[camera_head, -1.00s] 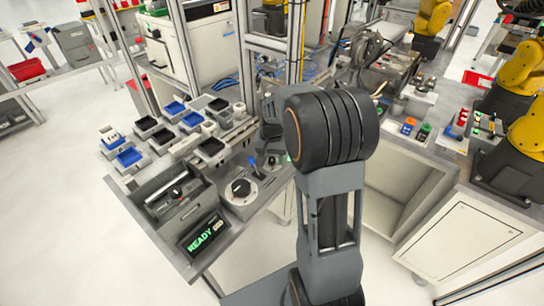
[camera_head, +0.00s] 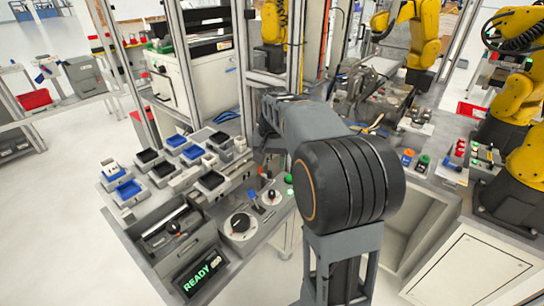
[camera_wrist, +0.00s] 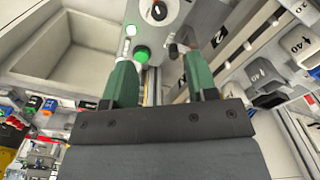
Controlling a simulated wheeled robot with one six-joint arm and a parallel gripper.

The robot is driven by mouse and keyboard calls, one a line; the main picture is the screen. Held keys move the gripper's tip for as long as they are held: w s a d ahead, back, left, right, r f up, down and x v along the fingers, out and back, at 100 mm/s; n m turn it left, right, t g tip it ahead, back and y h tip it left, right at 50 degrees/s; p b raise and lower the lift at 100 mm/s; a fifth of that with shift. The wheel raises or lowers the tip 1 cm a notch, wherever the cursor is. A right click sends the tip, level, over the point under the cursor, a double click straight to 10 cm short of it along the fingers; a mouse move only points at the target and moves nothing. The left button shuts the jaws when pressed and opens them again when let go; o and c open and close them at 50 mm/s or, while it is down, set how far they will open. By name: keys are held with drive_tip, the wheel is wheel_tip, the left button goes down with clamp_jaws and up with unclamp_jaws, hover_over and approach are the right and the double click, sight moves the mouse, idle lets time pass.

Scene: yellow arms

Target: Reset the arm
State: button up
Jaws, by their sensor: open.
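My gripper (camera_wrist: 160,72) shows in the wrist view as two green fingers on a dark mount. The fingers are apart and nothing is held between them. Beyond the fingertips is a grey control panel with a green button (camera_wrist: 141,54), a lit white button (camera_wrist: 131,30) and a rotary knob (camera_wrist: 158,10). In the head view my grey and black arm fills the centre, its forearm reaching back over the bench. The gripper itself is hidden there behind the arm.
A bench at left holds several small trays (camera_head: 150,159), a dial (camera_head: 239,223) and a READY display (camera_head: 200,273). Metal posts (camera_head: 243,75) rise behind my arm. Yellow arms (camera_head: 512,100) stand at right. Open floor (camera_head: 70,220) lies at far left.

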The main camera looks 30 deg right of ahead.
drive_tip(key=shift+r, duration=0.55)
